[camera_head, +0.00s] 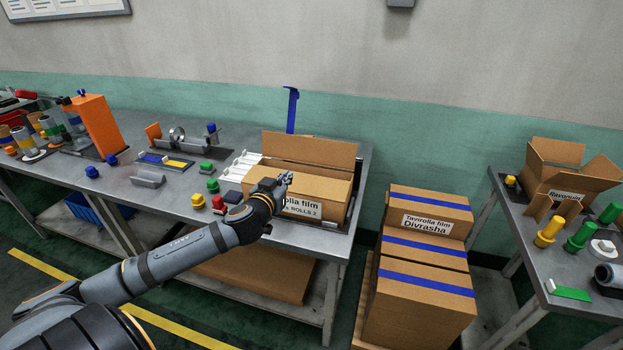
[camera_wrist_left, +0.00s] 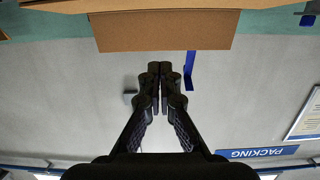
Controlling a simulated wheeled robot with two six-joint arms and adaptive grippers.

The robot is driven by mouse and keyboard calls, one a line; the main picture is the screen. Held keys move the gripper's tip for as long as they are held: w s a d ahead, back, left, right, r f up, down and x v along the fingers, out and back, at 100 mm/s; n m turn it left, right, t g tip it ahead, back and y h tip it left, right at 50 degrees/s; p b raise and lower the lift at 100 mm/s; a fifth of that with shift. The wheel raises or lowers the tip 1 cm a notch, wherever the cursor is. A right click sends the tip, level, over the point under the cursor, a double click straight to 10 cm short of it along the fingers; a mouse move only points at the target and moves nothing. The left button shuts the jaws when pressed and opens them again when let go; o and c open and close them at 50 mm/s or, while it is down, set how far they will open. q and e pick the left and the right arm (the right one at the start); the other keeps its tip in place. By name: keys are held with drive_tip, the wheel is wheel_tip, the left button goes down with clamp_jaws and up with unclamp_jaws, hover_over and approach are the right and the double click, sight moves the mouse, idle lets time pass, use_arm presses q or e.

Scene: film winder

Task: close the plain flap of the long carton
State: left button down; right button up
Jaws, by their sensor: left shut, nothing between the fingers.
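The long brown carton (camera_head: 338,212) lies on the grey table at its right end, with a white printed label on its near side. A plain brown flap (camera_head: 310,148) stands up along the carton's far edge. In the left wrist view, which is upside down, a plain brown panel (camera_wrist_left: 165,30) hangs across the top, apart from the fingertips. A near brown panel lies roughly flat over the carton's top. My left gripper (camera_head: 287,178) is shut and empty, over the near part of the carton, and its arm hides part of the label. It also shows in the left wrist view (camera_wrist_left: 160,68).
White rolls (camera_head: 240,165) lie left of the carton. Small coloured blocks (camera_head: 213,186) stand near the table's front. A blue upright strip (camera_head: 291,108) rises behind the carton. Stacked taped cartons (camera_head: 420,295) stand on the right, before another table with an open carton (camera_head: 560,180).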

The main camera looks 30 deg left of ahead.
use_arm(q)
hover_over(298, 180)
drive_tip(key=shift+f, duration=0.75)
wheel_tip(298, 180, down, 3)
drive_tip(key=shift+a+f, duration=0.1)
drive_tip(key=shift+f, duration=0.45)
use_arm(e)
drive_tip(key=shift+w+a+r, duration=0.1)
drive_tip(key=shift+w+a, duration=0.05)
drive_tip(key=shift+a, duration=0.05)
